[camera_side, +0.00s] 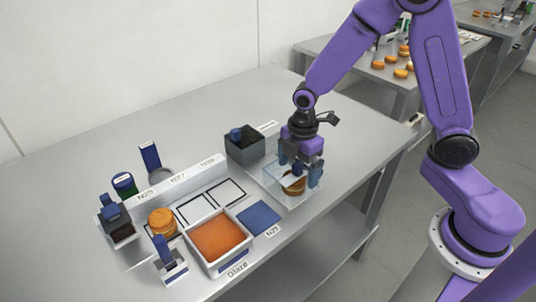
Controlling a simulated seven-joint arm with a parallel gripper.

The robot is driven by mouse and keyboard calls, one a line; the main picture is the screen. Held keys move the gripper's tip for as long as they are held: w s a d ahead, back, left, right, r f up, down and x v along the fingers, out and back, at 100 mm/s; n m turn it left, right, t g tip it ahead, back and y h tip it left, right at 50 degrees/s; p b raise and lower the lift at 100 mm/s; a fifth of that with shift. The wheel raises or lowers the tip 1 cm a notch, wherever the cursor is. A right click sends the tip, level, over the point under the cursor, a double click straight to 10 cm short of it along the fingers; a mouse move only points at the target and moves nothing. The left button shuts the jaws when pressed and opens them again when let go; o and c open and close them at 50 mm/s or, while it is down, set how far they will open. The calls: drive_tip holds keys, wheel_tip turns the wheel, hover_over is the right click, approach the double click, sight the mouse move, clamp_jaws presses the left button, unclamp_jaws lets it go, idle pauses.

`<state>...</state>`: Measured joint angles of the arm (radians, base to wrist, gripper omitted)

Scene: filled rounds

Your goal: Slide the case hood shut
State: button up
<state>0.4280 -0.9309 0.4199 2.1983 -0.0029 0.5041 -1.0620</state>
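A clear case (268,183) stands near the table's right front edge. Its see-through walls make the hood hard to tell from the rest, and I cannot tell how far open it is. A brown filled round (296,188) shows at the case, below my gripper, with a small white piece in front of it. My gripper (299,180) points down at the case, its blue fingers apart on either side of the round's upper part. I cannot tell whether the fingers touch the round or the hood.
A dark grey box (244,150) stands behind left of the case. The back of the table is clear.

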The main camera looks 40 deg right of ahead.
drive_tip(key=shift+s+a+f, duration=0.1)
drive_tip(key=shift+s+f, duration=0.2)
drive_tip(key=shift+s, duration=0.2)
drive_tip(key=shift+w+r, duration=0.15)
drive_tip(key=shift+r, duration=1.65)
drive_tip(key=shift+w+r, duration=0.1)
drive_tip(key=shift+r, duration=1.65)
drive_tip(key=s+d+r+m, duration=0.2)
drive_tip(key=s, duration=0.9)
drive_tip(key=s+d+r+m, duration=0.2)
drive_tip(key=s+r+m, duration=0.1)
drive_tip(key=s, duration=0.8)
